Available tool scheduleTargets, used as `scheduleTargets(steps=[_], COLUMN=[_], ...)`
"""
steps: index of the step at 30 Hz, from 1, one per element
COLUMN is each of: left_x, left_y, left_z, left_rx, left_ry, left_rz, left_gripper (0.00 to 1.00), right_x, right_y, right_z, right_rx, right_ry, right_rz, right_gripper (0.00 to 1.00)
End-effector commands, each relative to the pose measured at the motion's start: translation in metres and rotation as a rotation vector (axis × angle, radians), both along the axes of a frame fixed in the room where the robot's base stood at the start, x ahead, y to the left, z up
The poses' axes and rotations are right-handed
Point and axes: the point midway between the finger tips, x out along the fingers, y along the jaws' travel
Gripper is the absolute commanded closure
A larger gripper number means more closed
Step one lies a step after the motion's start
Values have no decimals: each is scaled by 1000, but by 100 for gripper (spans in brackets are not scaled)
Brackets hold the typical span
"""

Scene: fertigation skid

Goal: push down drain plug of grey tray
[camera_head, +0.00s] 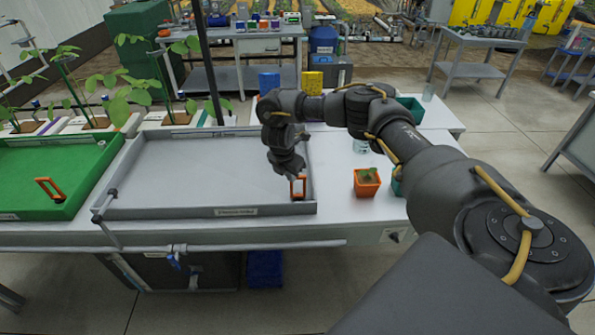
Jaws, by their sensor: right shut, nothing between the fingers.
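The grey tray (190,213) lies on the white bench, wide and shallow, with a label on its front wall. An orange loop-shaped handle (298,188), which looks like its drain plug, stands near the tray's front right corner. My right gripper (291,172) points down just above and behind this handle, with its fingers shut and empty. I cannot tell whether the fingertips touch the handle. The lower end of the plug is not clear to see. My left gripper is not in view.
A green tray (30,207) with a similar orange handle (49,189) is to the left. An orange pot (367,182) with a small plant stands right of the grey tray. A dark upright pole (208,60) rises behind the grey tray. Potted seedlings line the back left.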

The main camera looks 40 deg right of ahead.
Motion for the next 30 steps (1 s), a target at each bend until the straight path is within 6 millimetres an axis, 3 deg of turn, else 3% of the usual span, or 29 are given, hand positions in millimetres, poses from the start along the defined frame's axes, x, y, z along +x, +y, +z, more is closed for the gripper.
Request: scheduleTargets(steps=[6,12,18,30], left_x=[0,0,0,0], left_y=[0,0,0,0], left_z=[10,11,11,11], left_rx=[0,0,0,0], left_ry=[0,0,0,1], left_rz=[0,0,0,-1], left_gripper=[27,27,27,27], right_x=[1,0,-2,-2], right_y=[12,21,24,25], right_z=[46,74,86,88], right_rx=[-2,-1,-1,-1], right_ry=[-3,0,4,4], right_rz=[7,6,5,4], right_gripper=[100,100,100,100])
